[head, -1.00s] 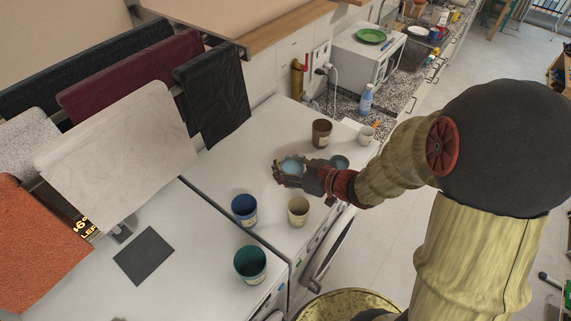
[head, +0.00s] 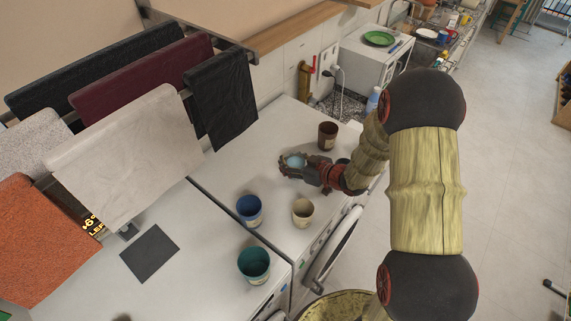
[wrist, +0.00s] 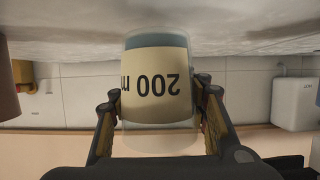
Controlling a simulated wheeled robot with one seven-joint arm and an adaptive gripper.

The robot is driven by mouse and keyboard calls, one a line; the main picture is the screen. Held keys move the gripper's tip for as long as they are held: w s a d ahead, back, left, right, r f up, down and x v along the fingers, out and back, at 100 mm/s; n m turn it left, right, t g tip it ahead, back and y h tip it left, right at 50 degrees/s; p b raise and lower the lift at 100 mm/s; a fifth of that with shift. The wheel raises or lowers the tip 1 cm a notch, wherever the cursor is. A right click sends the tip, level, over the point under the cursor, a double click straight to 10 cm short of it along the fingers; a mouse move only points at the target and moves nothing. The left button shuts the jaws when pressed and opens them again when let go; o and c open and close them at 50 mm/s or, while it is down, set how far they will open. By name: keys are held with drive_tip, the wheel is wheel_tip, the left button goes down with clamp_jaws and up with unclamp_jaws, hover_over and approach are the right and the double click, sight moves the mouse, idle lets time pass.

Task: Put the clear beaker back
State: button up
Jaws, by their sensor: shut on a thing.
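The clear beaker (wrist: 158,90) is between the two fingers of my gripper (wrist: 160,115), which are shut on it from both sides. In the wrist view it appears upside down, with a cream label reading "200 m" and a bluish band. In the head view the beaker (head: 296,161) is a small pale-blue shape at my gripper (head: 290,167), over the right-hand white machine top (head: 228,172). I cannot tell whether its base touches the surface.
A brown cup (head: 327,135), a beige cup (head: 303,212) and a blue cup (head: 249,210) stand around my gripper. A teal cup (head: 254,264) and a dark square mat (head: 149,253) are on the left machine top. Cloths hang at the left. My arm hides part of the right side.

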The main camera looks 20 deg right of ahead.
drive_tip(key=shift+f, duration=0.95)
drive_tip(key=shift+f, duration=0.15)
drive_tip(key=o, duration=1.4)
